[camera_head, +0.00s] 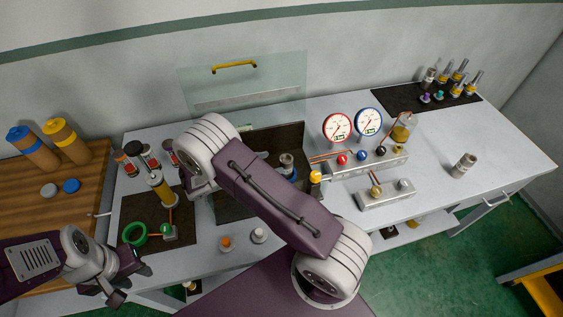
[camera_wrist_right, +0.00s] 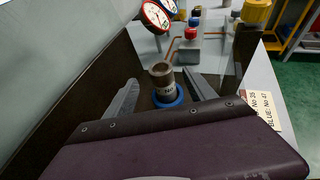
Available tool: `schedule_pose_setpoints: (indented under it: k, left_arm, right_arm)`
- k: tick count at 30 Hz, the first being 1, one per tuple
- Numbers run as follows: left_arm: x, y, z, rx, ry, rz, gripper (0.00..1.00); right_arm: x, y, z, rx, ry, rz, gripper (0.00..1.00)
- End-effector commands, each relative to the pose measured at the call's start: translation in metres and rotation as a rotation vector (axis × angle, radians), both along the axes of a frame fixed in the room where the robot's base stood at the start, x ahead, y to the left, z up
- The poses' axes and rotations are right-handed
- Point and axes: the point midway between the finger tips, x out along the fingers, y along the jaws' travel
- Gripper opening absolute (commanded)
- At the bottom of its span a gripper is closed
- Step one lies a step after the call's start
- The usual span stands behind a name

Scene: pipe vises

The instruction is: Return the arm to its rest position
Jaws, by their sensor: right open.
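My right arm (camera_head: 280,205) reaches across the middle of the bench in the head view, and its link hides its gripper there. In the right wrist view my right gripper (camera_wrist_right: 160,85) is open. Its two grey fingers stand apart, one to each side of a grey pipe piece (camera_wrist_right: 162,80) with a blue ring at its base. I cannot tell how deep the piece sits between them. The same piece shows in the head view (camera_head: 287,162), partly behind my arm. My left gripper (camera_head: 128,283) is at the lower left, in front of the bench, with its dark fingers apart and empty.
A raised clear panel (camera_head: 245,85) with a yellow handle stands behind my right arm. Two gauges (camera_head: 337,127) on a valve manifold stand to the right. A green ring (camera_head: 134,233) and a yellow cylinder (camera_head: 160,188) are near the left gripper.

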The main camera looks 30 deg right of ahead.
Motion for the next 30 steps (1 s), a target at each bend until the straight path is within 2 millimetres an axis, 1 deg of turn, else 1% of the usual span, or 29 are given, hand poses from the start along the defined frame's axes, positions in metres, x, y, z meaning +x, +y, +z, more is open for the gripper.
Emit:
schedule_pose_setpoints:
  k: [1, 5, 20, 22, 23, 24, 25, 26, 27, 29, 30]
  left_arm:
    - [0.0, 0.0, -0.003, 0.0, 0.0, 0.0, 0.36]
    - [0.0, 0.0, -0.003, 0.0, 0.0, 0.0, 0.36]
    - [0.0, 0.0, -0.003, 0.0, 0.0, 0.0, 0.36]
    - [0.0, 0.0, -0.002, 0.0, 0.0, 0.0, 0.36]
    - [0.0, 0.0, -0.002, 0.0, 0.0, 0.0, 0.36]
    - [0.0, 0.0, -0.002, 0.0, 0.0, 0.0, 0.36]
    - [0.0, 0.0, -0.002, 0.0, 0.0, 0.0, 0.36]
    - [0.0, 0.0, -0.002, 0.0, 0.0, 0.0, 0.36]
    - [0.0, 0.0, -0.002, 0.0, 0.0, 0.0, 0.36]
    - [0.0, 0.0, -0.002, 0.0, 0.0, 0.0, 0.36]
    - [0.0, 0.0, -0.003, 0.0, 0.0, 0.0, 0.36]
  right_arm:
    - [0.0, 0.006, 0.001, 0.001, -0.001, 0.003, 0.64]
    - [-0.001, 0.012, 0.005, 0.0, 0.001, 0.0, 0.64]
    - [-0.002, 0.01, 0.005, 0.0, 0.0, -0.006, 0.64]
    - [0.002, 0.002, 0.016, 0.014, -0.029, -0.034, 0.64]
    - [0.006, -0.003, 0.025, 0.025, -0.057, -0.052, 0.64]
    - [0.008, -0.012, 0.042, 0.041, -0.099, -0.082, 0.64]
    - [0.005, -0.021, 0.057, 0.055, -0.128, -0.115, 0.64]
    - [-0.004, -0.031, 0.071, 0.076, -0.154, -0.164, 0.64]
    - [-0.022, -0.041, 0.083, 0.129, -0.187, -0.244, 0.64]
    - [-0.055, -0.047, 0.09, 0.239, -0.243, -0.374, 0.64]
    - [-0.077, -0.045, 0.09, 0.327, -0.29, -0.469, 0.64]
